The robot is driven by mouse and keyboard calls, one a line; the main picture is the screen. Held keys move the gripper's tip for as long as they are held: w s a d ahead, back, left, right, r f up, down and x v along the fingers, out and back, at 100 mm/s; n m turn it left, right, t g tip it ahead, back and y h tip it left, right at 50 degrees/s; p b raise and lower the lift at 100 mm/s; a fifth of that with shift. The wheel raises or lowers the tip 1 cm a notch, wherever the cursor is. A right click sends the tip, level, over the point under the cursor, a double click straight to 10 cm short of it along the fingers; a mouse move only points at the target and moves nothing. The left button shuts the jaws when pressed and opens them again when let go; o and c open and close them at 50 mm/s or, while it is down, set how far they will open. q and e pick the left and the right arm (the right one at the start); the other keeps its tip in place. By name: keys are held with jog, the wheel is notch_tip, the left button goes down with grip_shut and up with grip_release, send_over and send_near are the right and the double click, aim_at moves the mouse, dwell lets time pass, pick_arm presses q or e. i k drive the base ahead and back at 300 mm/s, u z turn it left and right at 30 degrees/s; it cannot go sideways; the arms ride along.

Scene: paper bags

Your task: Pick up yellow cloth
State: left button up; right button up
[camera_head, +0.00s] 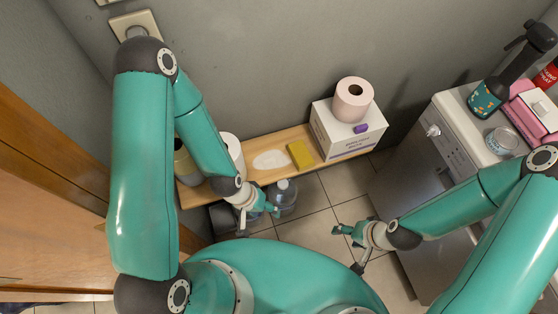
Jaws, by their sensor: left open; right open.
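A small folded yellow cloth (300,153) lies on the wooden shelf (322,158), between a white patch and a white box. My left gripper (259,221) is open and empty, in front of the shelf, to the left of and nearer than the cloth. My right gripper (346,247) is open and empty over the tiled floor, to the right of and nearer than the cloth. Neither gripper touches the cloth.
A white box (345,138) with a toilet roll (353,99) on top stands at the shelf's right end. A water bottle (285,194) stands below the shelf by my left gripper. A white appliance (440,140) bears a dark bottle (488,96) and pink items at right.

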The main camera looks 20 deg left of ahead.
aim_at(302, 159)
jog(key=z, duration=0.55)
jog(key=k, duration=1.25)
jog(key=z, duration=0.15)
jog(key=i, duration=1.7)
jog(key=u, duration=0.25)
